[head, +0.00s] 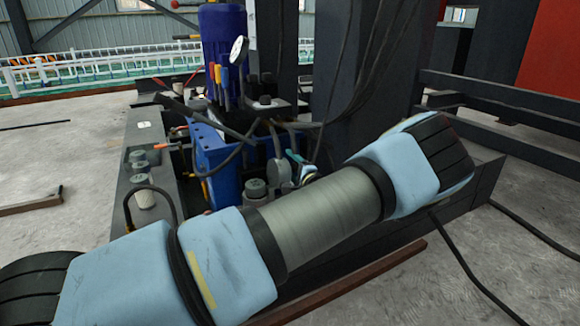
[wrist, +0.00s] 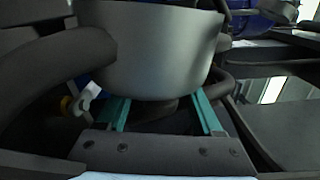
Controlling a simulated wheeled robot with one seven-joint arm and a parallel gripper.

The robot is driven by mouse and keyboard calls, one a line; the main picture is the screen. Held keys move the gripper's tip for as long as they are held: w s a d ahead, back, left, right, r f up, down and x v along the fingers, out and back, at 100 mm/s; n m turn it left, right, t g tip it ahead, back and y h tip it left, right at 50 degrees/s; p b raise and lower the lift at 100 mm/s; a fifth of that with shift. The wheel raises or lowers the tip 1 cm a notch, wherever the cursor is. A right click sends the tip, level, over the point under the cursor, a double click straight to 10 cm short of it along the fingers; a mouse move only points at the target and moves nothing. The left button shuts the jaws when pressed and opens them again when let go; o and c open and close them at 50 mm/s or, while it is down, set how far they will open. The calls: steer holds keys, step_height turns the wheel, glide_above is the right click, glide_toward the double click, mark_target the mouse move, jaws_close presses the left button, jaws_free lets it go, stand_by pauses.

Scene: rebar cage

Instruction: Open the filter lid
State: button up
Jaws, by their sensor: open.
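A wide, smooth grey cylinder (wrist: 155,50), which looks like the filter lid, fills the upper middle of the wrist view. My gripper (wrist: 163,112) is open, with its two teal fingers apart below the cylinder, one toward each side. The cylinder's lower edge hides the fingertips, and I cannot tell whether they touch it. In the head view a teal finger of my gripper (head: 294,157) shows beside a small grey can (head: 279,173), probably the same lid. My forearm hides much of this area.
The blue tank (head: 214,160) of the hydraulic unit carries a blue motor (head: 222,45), a gauge (head: 239,50) and coloured levers (head: 220,85). Dark hoses loop around it; one thick hose (wrist: 50,65) crosses the wrist view's left. A dark steel column (head: 365,75) stands right.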

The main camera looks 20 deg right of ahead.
jaws_close()
stand_by(0.6)
stand_by(0.9)
